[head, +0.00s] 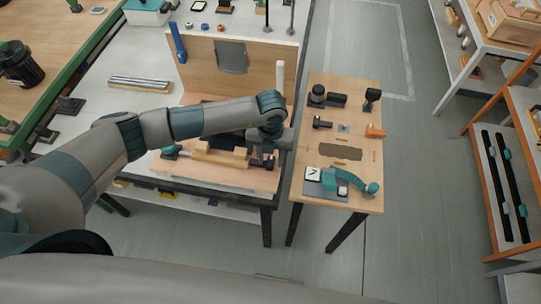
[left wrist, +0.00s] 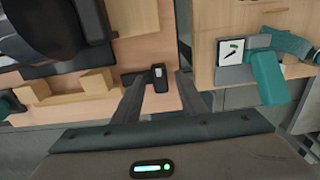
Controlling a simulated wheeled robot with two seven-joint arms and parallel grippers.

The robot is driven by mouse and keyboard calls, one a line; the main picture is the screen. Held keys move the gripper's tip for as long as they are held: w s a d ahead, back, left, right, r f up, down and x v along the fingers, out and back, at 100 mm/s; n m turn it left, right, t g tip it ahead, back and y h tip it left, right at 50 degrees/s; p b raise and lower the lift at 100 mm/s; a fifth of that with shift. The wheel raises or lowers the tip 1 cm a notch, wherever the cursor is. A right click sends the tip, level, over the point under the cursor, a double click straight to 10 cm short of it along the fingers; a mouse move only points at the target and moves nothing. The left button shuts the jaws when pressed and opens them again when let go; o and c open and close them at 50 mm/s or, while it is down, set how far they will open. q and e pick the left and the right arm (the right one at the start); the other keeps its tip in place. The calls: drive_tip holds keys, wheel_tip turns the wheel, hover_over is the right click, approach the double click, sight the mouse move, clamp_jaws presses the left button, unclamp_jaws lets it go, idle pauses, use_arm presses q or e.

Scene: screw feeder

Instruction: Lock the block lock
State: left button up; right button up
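A wooden block fixture (head: 221,157) lies on the workbench below my left forearm in the head view. It also shows in the left wrist view as pale wood blocks (left wrist: 67,88). A small black piece, perhaps the lock's lever (left wrist: 158,77), stands at the right end of the fixture. My left gripper (head: 266,147) is over that end. In the left wrist view its two fingers (left wrist: 160,88) are apart, with the black piece seen between their tips. I cannot tell whether either finger touches it. My arm hides part of the fixture. My right gripper is not in view.
A small wooden table (head: 342,171) stands to the right, holding a teal-handled tool (head: 350,181) and black parts. An upright wooden panel (head: 203,65) stands behind the fixture. A teal knob (head: 170,152) is at the fixture's left.

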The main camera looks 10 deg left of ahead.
use_arm(q)
drive_tip(key=shift+f, duration=0.3)
drive_tip(key=shift+c, duration=0.5)
clamp_jaws()
